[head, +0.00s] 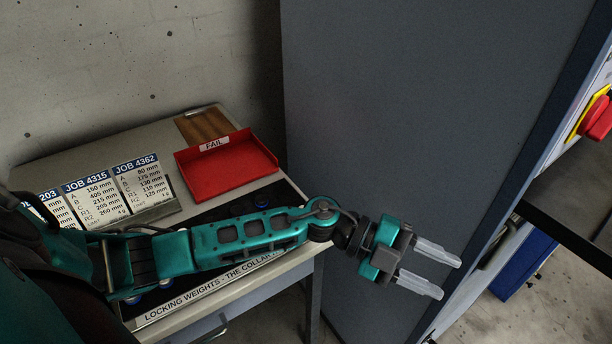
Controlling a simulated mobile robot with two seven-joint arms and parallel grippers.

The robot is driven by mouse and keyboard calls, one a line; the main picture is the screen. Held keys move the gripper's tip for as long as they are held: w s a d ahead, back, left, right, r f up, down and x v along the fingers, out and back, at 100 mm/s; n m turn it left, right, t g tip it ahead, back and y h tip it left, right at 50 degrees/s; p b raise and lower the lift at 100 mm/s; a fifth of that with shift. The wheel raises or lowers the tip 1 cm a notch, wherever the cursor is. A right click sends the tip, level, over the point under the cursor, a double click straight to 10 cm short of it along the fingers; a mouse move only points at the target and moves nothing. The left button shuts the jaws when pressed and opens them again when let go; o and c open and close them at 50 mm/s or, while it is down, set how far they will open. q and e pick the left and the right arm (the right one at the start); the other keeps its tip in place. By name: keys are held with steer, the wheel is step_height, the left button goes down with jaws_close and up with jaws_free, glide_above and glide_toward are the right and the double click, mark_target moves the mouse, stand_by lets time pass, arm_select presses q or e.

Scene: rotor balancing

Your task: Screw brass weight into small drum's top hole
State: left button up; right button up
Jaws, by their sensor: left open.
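My left gripper (430,269) is open and empty. It reaches to the right past the table, in front of a large grey cabinet panel. The small drum and its top hole are not in view. No brass weight can be made out. A dark mat (207,313) labelled "LOCKING WEIGHTS - THE COLLAR..." lies on the table, mostly covered by my left arm. A few small dark blue round pieces (262,200) show on it, partly hidden behind the arm. My right gripper is not in view.
Job cards (143,185) stand at the left. The grey cabinet (420,110) closely backs my gripper.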

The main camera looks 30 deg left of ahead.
arm_select(q)
steer(key=w+a+y, duration=0.2)
steer(key=a+y, duration=0.3)
steer(key=a, duration=0.4)
steer(key=w+a+g+y, duration=0.1)
steer(key=w+a+y, duration=0.2)
steer(key=a, duration=0.7)
steer(key=w+a+f+g+y+p, duration=0.1)
steer(key=w+a+y, duration=0.1)
steer(key=a+y, duration=0.6)
steer(key=shift+w+a+f+m, duration=0.1)
steer(key=shift+w+a+m, duration=0.1)
steer(key=shift+a, duration=0.35)
steer(key=shift+w+a+m, duration=0.1)
steer(key=shift+w+a, duration=0.05)
steer(key=shift+a, duration=0.35)
steer(key=shift+f, duration=0.75)
step_height(320, 180, down, 6)
steer(key=b, duration=0.4)
steer(key=shift+f+b, duration=0.2)
steer(key=shift+b, duration=0.15)
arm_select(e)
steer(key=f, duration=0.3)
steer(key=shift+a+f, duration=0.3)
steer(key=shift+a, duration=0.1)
